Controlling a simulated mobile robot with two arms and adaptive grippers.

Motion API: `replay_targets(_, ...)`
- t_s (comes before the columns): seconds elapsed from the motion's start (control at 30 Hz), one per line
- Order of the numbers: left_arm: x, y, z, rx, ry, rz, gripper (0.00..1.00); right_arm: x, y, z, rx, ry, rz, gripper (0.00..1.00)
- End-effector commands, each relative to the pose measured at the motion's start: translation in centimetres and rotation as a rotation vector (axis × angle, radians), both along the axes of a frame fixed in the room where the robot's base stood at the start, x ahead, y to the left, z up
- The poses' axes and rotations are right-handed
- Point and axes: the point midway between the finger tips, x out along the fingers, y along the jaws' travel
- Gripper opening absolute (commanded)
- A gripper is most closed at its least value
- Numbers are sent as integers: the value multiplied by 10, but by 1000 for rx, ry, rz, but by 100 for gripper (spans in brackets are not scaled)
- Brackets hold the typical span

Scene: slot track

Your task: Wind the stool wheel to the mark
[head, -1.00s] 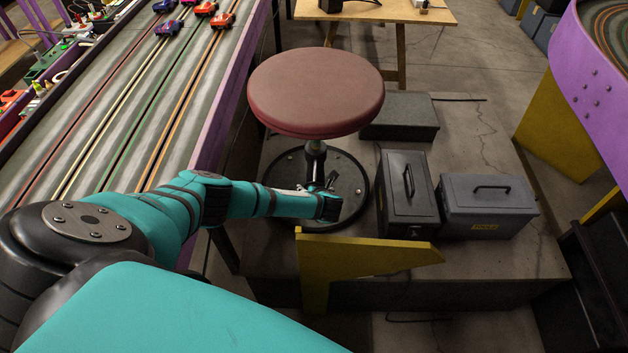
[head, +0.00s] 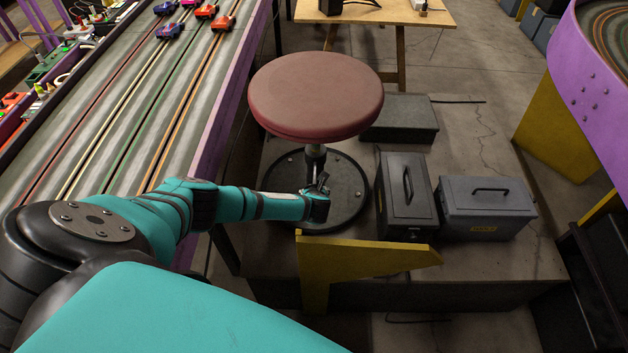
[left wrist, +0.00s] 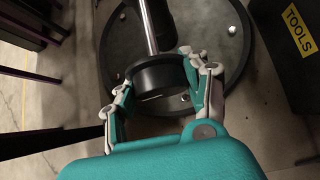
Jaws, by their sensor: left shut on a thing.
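The stool has a round dark red seat (head: 315,92) on a metal post (left wrist: 147,25) above a round black base (head: 350,190). In the left wrist view a black wheel (left wrist: 155,78) sits around the lower post. My left gripper (left wrist: 157,82) is shut on this wheel, one finger on each side. In the head view the gripper (head: 320,186) is low beside the post, under the seat's edge. A short pale line (left wrist: 152,98) shows on the wheel's near side; I cannot tell whether it is the mark. My right gripper is not in view.
Two dark toolboxes (head: 404,200) (head: 487,208) stand right of the stool base. A flat grey box (head: 402,116) lies behind. A yellow bracket (head: 365,256) stands in front. The slot track (head: 130,110) with several toy cars runs along the left.

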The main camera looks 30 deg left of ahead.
Motion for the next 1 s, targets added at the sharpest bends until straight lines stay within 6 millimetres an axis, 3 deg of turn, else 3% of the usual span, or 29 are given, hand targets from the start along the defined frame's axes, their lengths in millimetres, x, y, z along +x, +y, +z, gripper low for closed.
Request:
replay_targets(0.5, -1, 1, -2, -294, -179, 1, 15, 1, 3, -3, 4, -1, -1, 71)
replay_targets(1.0, 0, 2, 0, -364, -225, 1, 15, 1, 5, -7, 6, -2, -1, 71)
